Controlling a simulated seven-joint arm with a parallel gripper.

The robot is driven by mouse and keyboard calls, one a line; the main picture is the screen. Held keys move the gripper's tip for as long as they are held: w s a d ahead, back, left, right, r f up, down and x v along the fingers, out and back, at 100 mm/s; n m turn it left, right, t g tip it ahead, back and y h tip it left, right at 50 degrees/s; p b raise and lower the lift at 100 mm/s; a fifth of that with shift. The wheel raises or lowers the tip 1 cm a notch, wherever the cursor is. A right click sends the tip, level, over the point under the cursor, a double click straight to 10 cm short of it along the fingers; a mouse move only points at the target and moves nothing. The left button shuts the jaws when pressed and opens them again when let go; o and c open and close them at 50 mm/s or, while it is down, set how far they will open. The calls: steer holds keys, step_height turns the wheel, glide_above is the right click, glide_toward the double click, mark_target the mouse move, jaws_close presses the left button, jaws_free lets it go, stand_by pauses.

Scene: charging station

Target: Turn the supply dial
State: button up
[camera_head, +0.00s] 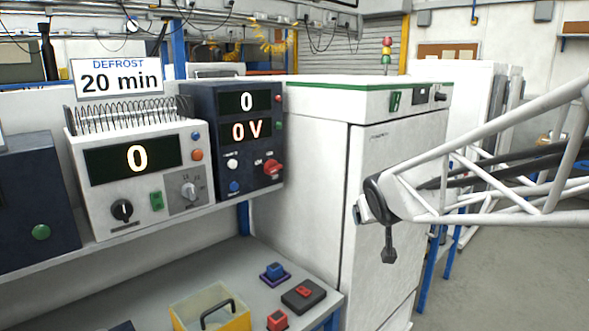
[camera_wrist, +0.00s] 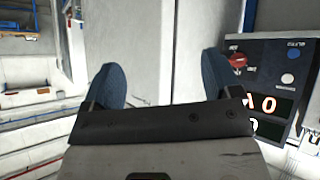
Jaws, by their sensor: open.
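The supply is a dark blue box (camera_head: 232,140) on the shelf, with two displays reading 0 and 0 V. Its red dial (camera_head: 272,167) sits at the lower right of its face, with a blue and a white button to the left. In the wrist view the red dial (camera_wrist: 237,61) shows right of my right finger, with the supply turned upside down. My gripper (camera_wrist: 160,85) is open, its two blue-grey fingers wide apart with nothing between them. In the head view the end of my arm is well right of the supply, in front of the white cabinet, apart from the dial.
A white unit (camera_head: 135,215) with a coil on top and a display reading 0 stands left of the supply, under a "DEFROST 20 min" sign (camera_head: 117,76). A white cabinet (camera_head: 385,180) stands to the right. A yellow bin (camera_head: 238,322) and small blocks are on the lower bench.

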steer(key=w+a+r+n+t+y, duration=0.15)
steer(key=w+a, duration=0.25)
steer(key=w, duration=0.5)
steer(key=w+a+r+n+t+y, duration=0.1)
steer(key=w+a+n+t+y, duration=0.2)
steer(key=w, duration=0.5)
steer(key=n+g+y, duration=0.2)
steer(key=n+y, duration=0.2)
steer(key=y, duration=0.4)
glide_toward(276, 168)
steer(key=w, duration=0.2)
steer(key=shift+w+a+f+n+y, duration=0.1)
steer(key=shift+a+f+n+y, duration=0.1)
steer(key=shift+a, duration=0.25)
steer(key=shift+a+f+n+y, duration=0.1)
steer(key=shift+a+n+y, duration=0.05)
steer(key=shift+a, duration=0.3)
steer(key=shift+x, duration=3.9)
steer(key=c, duration=0.9)
